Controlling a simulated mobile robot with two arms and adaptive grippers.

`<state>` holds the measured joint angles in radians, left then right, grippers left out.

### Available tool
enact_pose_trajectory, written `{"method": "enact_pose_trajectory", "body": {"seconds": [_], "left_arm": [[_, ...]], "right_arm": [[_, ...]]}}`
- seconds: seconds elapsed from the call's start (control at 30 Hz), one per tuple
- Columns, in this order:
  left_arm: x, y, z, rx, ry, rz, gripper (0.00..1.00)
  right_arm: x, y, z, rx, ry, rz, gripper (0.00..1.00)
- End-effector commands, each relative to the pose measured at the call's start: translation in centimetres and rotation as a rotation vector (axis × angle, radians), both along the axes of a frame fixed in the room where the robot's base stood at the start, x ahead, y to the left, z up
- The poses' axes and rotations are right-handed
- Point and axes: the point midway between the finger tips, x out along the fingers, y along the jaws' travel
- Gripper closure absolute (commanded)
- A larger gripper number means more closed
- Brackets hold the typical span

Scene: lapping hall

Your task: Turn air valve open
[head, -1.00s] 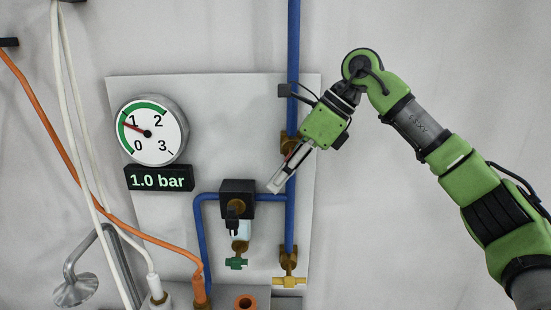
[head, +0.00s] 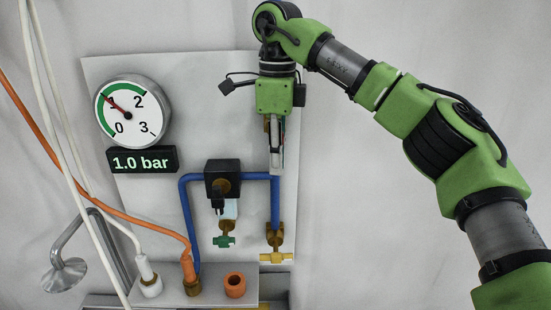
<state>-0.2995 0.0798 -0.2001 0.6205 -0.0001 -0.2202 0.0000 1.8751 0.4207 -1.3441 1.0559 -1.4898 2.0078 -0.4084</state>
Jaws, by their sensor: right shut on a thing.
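My right gripper (head: 276,168) hangs straight down in front of the vertical blue pipe (head: 275,203) at the panel's right side. Its narrow fingers are shut on the air valve's handle, and they hide nearly all of that valve, so I cannot tell how far it is turned. The round gauge (head: 131,113) has its red needle near 1, and the display (head: 142,160) below it reads 1.0 bar. My left gripper is not in view.
A black regulator block (head: 222,170) sits left of the pipe, with a green tap (head: 224,241) below it. A yellow tap (head: 276,258) is at the pipe's lower end. An orange hose (head: 95,192) and white hoses hang at left. The wall at right is bare.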

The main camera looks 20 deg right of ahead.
Motion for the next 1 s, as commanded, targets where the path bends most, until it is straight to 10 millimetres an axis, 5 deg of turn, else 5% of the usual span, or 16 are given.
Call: {"method": "enact_pose_trajectory", "body": {"seconds": [0.4,0.5,1.0], "left_arm": [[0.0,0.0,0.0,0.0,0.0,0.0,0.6],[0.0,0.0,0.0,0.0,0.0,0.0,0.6],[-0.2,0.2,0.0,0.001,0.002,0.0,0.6]], "right_arm": [[0.0,0.0,-0.1,-0.008,0.005,0.002,1.0],[0.0,0.0,-0.2,-0.008,0.005,0.002,0.7],[0.0,0.0,1.4,-0.008,0.002,0.0,0.7]]}}
